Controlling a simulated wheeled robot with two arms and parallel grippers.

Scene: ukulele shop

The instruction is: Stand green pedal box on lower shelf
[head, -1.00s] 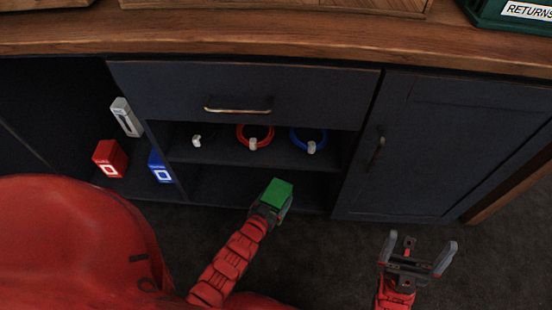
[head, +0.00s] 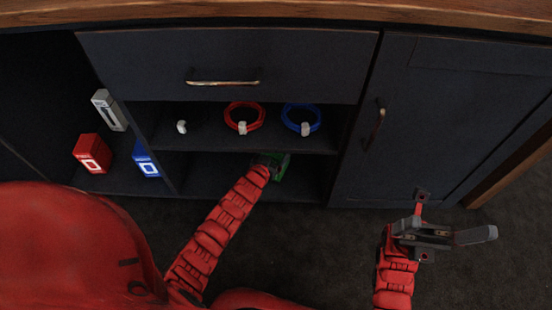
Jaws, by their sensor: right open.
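The green pedal box (head: 282,168) is inside the lower shelf (head: 215,177) of the open middle bay, below the upper shelf's edge. My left gripper (head: 272,160) is at the box's left side, reaching into the bay. Its fingers are mostly hidden by my arm and the shadow, so I cannot see whether they grip the box. I cannot tell whether the box touches the shelf floor. My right gripper (head: 446,236) is open and empty over the dark floor in front of the right cabinet door.
The upper shelf (head: 205,140) holds a red coil (head: 243,117), a blue coil (head: 301,118) and a small white item (head: 182,127). A red box (head: 92,153), a blue box (head: 145,159) and a grey box (head: 109,109) are in the left bay. A drawer (head: 225,65) is above.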

